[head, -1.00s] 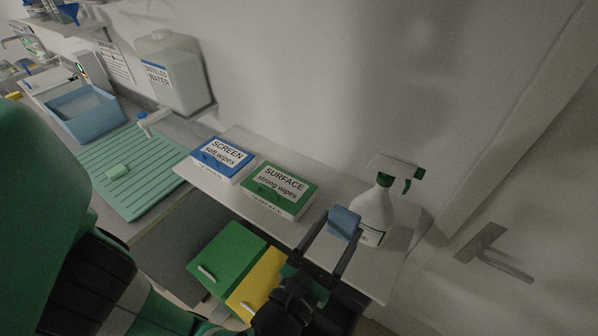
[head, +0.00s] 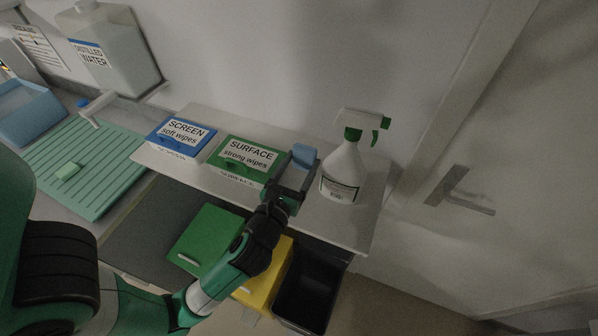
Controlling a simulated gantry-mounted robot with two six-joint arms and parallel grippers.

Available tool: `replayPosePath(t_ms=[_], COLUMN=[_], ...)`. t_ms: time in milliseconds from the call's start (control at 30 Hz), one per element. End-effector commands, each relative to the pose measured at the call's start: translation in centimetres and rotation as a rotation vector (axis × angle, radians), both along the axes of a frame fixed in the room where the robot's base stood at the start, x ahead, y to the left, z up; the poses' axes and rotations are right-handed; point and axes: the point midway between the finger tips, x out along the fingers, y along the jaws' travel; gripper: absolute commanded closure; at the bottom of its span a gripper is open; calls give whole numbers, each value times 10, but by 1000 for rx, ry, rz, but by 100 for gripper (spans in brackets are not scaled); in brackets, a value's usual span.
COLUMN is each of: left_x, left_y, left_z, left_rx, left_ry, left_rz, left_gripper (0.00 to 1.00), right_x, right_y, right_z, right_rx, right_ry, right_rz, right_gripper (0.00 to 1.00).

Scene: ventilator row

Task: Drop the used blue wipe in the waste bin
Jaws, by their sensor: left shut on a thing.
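The blue wipe (head: 305,154) is between the fingertips of my left gripper (head: 298,168). The gripper is shut on it. In the head view it overlaps the shelf between the green wipes box and the spray bottle; its height above the shelf is hard to tell. The waste bin (head: 306,298) is a black open-topped bin below the shelf's right part, to the right of a yellow lidded bin. Its inside is dark. My right gripper is not in view.
A white spray bottle (head: 343,172) stands on the shelf (head: 215,187) close to the right of my left gripper. A SURFACE wipes box (head: 246,160) and a SCREEN wipes box (head: 181,137) stand left. Green (head: 208,238) and yellow (head: 268,268) bins are below.

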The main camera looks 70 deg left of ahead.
Motion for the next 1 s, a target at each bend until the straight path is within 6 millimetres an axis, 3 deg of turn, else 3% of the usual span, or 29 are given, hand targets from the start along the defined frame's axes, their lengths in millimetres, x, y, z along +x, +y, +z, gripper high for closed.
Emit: replayPosePath(t_ms=[133,367,567,967,1000], left_x=[3,5,6,6,6], left_y=[13,18,21,21,21], left_z=[-17,-23,-56,-61,-61], left_rx=[0,-1,-1,-1,-1], left_ry=[1,1,3,1,1], left_rz=[3,1,-2,-2,-2], left_gripper=[93,93,93,93,28], right_x=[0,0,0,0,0], right_y=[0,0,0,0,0], right_z=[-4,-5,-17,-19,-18], right_rx=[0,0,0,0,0], right_ry=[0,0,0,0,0], right_rz=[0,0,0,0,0], right_gripper=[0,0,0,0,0])
